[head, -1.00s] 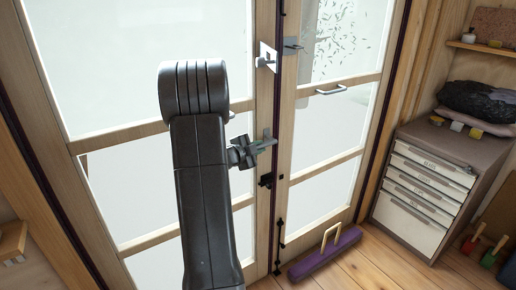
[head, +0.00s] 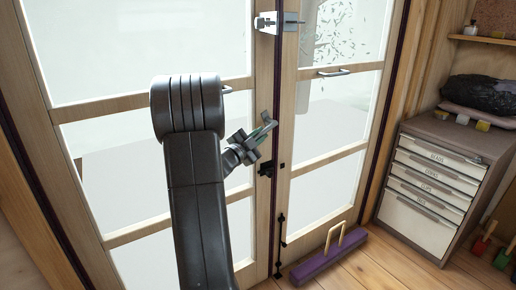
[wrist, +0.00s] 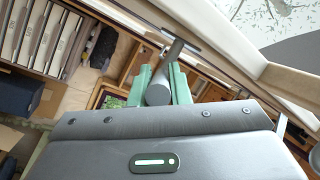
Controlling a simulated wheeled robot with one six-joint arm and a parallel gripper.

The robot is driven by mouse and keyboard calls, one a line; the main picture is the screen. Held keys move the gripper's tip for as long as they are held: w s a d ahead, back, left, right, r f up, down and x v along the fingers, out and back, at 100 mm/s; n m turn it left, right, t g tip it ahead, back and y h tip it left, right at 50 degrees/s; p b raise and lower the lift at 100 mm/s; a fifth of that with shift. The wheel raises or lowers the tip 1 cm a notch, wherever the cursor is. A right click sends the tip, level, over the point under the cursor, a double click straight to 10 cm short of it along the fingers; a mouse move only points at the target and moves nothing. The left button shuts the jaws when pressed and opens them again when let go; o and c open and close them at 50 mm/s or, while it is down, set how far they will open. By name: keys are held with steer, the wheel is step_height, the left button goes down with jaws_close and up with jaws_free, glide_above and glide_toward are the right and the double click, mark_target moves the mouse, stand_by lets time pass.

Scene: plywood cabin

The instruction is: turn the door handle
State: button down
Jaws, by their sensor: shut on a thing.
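The grey door handle (wrist: 158,90) is a round bar, held between the two green fingers of my gripper (wrist: 160,84) in the wrist view. Its thinner stem (wrist: 174,50) runs up to a flat end piece. In the head view my gripper (head: 258,134) is at the handle, near the meeting edge of the left glazed door (head: 170,100). The grip slants up to the right there. My gripper is shut on the handle. My arm covers part of the left door, and the fingers hide part of the handle.
The right glazed door (head: 315,130) carries a pull bar (head: 334,72). A latch (head: 280,22) sits higher up at the seam. A purple block with two pale uprights (head: 320,258) lies on the floor before the doors. A drawer cabinet (head: 437,185) stands at the right.

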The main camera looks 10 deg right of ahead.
steer(key=f+t+b, duration=0.1)
steer(key=b, duration=0.2)
steer(key=d+n+t+h+b, duration=0.1)
steer(key=b, duration=0.3)
steer(key=f+n+t+h+b, duration=0.1)
steer(key=b, duration=0.2)
steer(key=shift+w+d+f+b, duration=0.2)
steer(key=shift+w+f+b, duration=0.05)
steer(key=shift+f+b, duration=0.1)
steer(key=shift+r+t+b, duration=0.1)
steer(key=shift+t+b, duration=0.2)
steer(key=shift+b, duration=0.05)
steer(key=c, duration=1.4)
jaws_free()
steer(key=shift+d, duration=0.1)
steer(key=shift+o, duration=0.2)
steer(key=p+v, duration=0.1)
steer(key=v, duration=1.3)
steer(key=shift+w, duration=0.15)
